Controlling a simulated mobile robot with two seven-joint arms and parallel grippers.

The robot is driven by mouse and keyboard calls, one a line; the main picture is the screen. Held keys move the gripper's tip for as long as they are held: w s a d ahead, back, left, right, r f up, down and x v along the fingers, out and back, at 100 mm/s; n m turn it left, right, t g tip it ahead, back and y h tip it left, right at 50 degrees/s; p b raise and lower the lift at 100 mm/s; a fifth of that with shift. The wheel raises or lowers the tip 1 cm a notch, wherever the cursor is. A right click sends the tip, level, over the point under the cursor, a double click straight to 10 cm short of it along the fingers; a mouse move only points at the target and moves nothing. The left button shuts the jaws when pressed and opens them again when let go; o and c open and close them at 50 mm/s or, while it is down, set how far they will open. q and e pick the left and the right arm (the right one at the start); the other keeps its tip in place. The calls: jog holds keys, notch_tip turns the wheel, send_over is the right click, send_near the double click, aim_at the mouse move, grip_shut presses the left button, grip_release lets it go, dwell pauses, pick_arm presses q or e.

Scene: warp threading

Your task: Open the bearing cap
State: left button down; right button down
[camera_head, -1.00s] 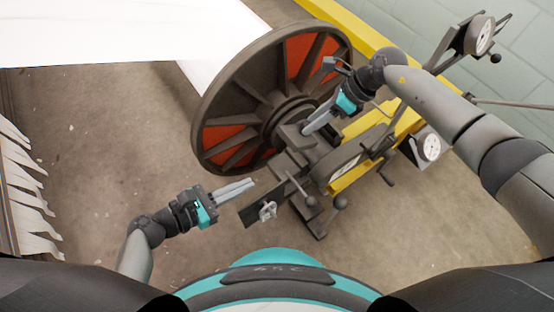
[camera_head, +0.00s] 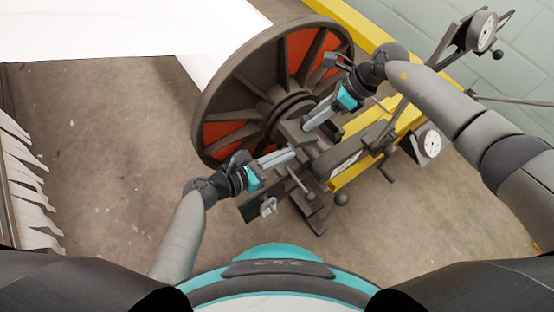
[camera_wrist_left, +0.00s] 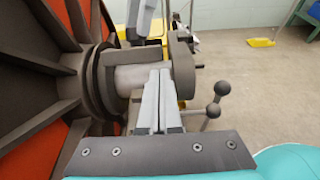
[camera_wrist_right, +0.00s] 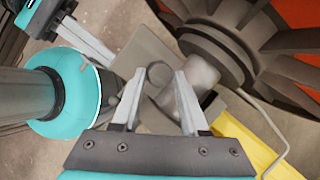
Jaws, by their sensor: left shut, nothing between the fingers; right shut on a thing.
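The bearing stand (camera_head: 318,165) is at the beam's hub, and the pale shaft shows bare in the left wrist view (camera_wrist_left: 130,78). The dark, rounded bearing cap (camera_wrist_left: 182,62) stands upright beside the shaft there. My right gripper (camera_head: 306,130) reaches down from the upper right to the bearing. In the right wrist view its fingers close on a dark rounded part (camera_wrist_right: 158,74), apparently the cap; the exact contact is unclear. My left gripper (camera_head: 292,154) is shut and empty, its tips just in front of the shaft and close to the bearing.
The large beam wheel (camera_head: 232,95) with red panels is left of the bearing. Ball-ended levers (camera_head: 340,199) stick out toward me. A yellow rail (camera_head: 350,177) runs behind. White cloth (camera_head: 130,30) lies upper left; the floor (camera_head: 110,150) below is clear.

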pick_arm(q)
jog(key=shift+r, duration=0.15)
pick_arm(e)
jog(key=shift+w+d+t, duration=0.3)
jog(key=shift+w+d, duration=0.25)
jog(key=shift+d, duration=0.05)
pick_arm(q)
jog(key=shift+w+d+r, duration=0.2)
jog(key=shift+d+r, duration=0.15)
jog(key=shift+r, duration=0.3)
pick_arm(e)
jog(key=shift+s, duration=0.1)
jog(key=c, duration=0.9)
grip_release()
jog(key=shift+f, duration=0.1)
pick_arm(q)
jog(key=shift+w, duration=0.1)
pick_arm(e)
jog(key=shift+o, duration=0.7)
jog(key=shift+f, duration=0.1)
jog(key=shift+s+a, duration=0.1)
